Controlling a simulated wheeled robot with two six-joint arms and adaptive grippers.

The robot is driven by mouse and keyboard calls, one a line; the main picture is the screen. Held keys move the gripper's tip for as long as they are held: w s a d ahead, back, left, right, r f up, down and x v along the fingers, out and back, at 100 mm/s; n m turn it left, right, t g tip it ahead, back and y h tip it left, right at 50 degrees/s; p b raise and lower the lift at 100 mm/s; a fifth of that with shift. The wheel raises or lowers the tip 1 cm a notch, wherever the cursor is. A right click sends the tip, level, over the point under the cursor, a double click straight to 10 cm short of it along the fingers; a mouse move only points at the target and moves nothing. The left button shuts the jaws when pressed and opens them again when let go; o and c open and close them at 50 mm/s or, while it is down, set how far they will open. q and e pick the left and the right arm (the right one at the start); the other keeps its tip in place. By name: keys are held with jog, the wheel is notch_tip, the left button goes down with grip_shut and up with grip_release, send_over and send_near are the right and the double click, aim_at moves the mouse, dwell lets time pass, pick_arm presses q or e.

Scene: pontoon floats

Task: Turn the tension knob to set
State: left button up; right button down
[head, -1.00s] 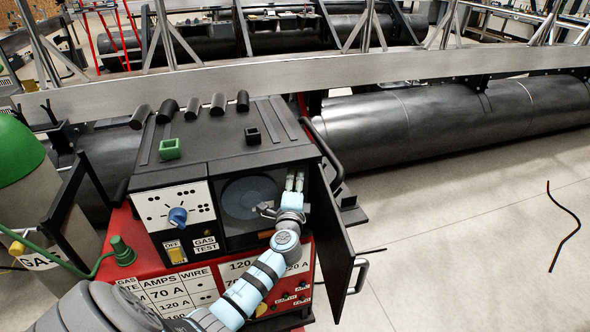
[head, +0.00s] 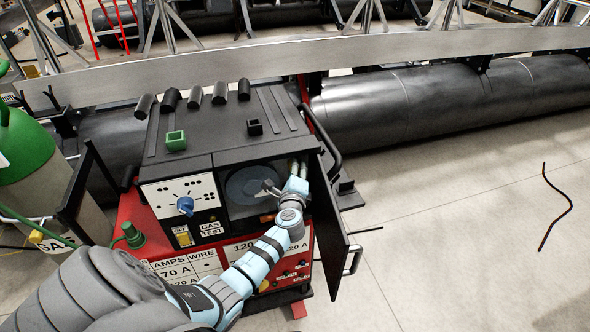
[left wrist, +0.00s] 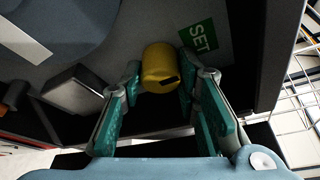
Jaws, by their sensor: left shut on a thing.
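The tension knob (left wrist: 158,66) is a yellow cylinder with a dark mark on its lower right side in the left wrist view. A green label reading SET (left wrist: 203,38) lies up and right of it. My left gripper (left wrist: 160,88) has its two fingers on either side of the knob and is shut on it. In the head view my left gripper (head: 297,170) reaches into the open compartment of the welding machine (head: 225,148), at its right side. The knob is hidden there. My right gripper is not in view.
The compartment door (head: 332,225) stands open to the right of my left arm. A round grey spool (head: 246,184) sits left of the gripper inside. A blue dial (head: 185,205) is on the front panel. A green gas bottle (head: 22,150) stands at left.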

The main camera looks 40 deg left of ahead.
pick_arm(q)
jog(key=o, duration=1.2)
jog(key=shift+c, duration=0.2)
jog(key=v, duration=1.2)
jog(key=shift+a, duration=0.1)
